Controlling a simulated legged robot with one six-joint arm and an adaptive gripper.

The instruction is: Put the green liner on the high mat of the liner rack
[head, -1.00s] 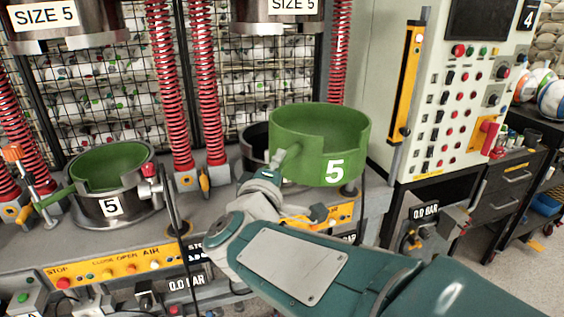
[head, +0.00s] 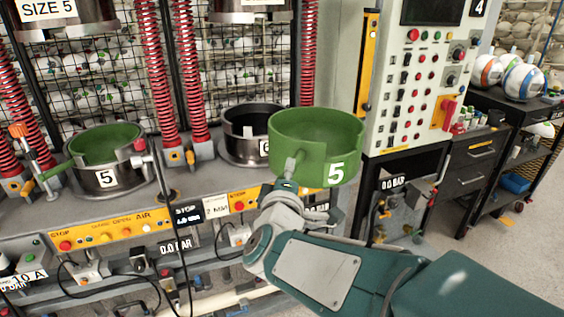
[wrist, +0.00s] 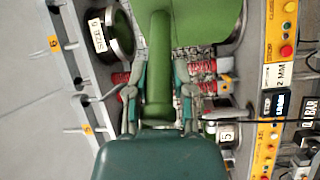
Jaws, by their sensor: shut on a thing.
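The green liner (head: 330,137), an open bowl marked 5 with a notched rim, is held up in front of the press in the head view. My gripper (head: 290,178) is shut on the liner's handle, at its near left side. In the wrist view the handle (wrist: 158,75) runs between the two fingers of my gripper (wrist: 159,90), and part of the green wall (wrist: 205,20) shows beyond. A second green liner (head: 100,143), also marked 5, sits in the left press pot (head: 110,178). The liner rack and its high mat cannot be made out.
An empty dark pot (head: 250,122) stands on the press behind the held liner. A control cabinet (head: 415,90) stands to the right. Further right a black drawer cart (head: 478,165) carries balls (head: 523,80). Open grey floor (head: 480,265) lies at lower right.

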